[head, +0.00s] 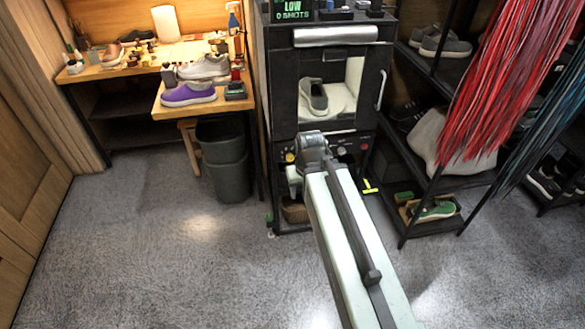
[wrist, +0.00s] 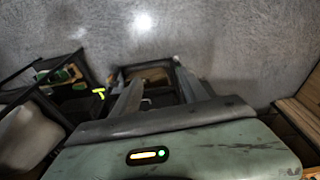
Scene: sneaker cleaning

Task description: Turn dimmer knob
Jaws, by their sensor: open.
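A black cabinet (head: 282,95) stands in the middle of the head view, with a window showing a grey shoe (head: 314,96) inside. Its front panel below the window carries a yellow round control (head: 290,157) at the left and a dark knob (head: 341,150) at the right. I cannot tell which control is the dimmer knob. My arm reaches up to this panel and hides its middle. My gripper (wrist: 158,78) is open and empty in the wrist view, its two fingers apart. No knob shows in the wrist view.
A woven basket (head: 294,211) sits low in the cabinet. A grey bin (head: 226,172) stands left of it, by a wooden bench (head: 245,97) with a purple shoe (head: 188,94). A shoe rack (head: 405,165) stands close on the right. The carpet in front is clear.

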